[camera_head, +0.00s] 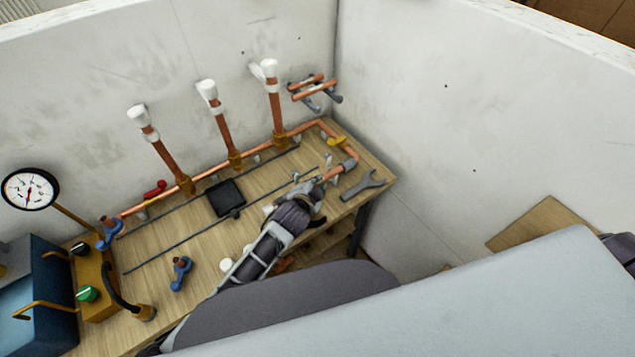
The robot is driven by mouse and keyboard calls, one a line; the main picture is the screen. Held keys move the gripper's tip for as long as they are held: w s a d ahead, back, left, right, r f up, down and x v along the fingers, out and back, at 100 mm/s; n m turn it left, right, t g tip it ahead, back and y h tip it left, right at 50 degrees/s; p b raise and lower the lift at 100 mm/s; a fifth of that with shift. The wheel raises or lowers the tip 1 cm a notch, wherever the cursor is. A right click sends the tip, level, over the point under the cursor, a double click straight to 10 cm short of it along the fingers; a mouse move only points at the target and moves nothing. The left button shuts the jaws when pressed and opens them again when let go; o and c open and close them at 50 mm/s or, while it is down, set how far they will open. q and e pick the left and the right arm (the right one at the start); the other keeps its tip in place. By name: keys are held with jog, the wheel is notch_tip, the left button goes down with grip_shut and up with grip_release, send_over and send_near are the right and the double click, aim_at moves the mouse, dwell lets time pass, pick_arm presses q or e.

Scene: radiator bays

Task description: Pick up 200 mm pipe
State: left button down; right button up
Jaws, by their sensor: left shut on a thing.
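Two short copper pipes (316,85) lie on grey hooks on the back wall near the corner; no length marking is readable, so I cannot tell which is 200 mm. My left gripper (323,174) is low over the right end of the bench. My right gripper is not in view.
The wooden bench (205,238) carries a copper pipe run with several white-capped risers (222,130). A wrench (363,184) lies at the right edge, a black tray (226,197) in the middle. A pressure gauge (30,189) and blue box (38,290) stand left.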

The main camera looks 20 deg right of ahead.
pick_arm(q)
jog(key=shift+r, duration=0.1)
dwell(0.3)
notch_tip(320, 180, up, 10)
dwell(0.6)
dwell(0.5)
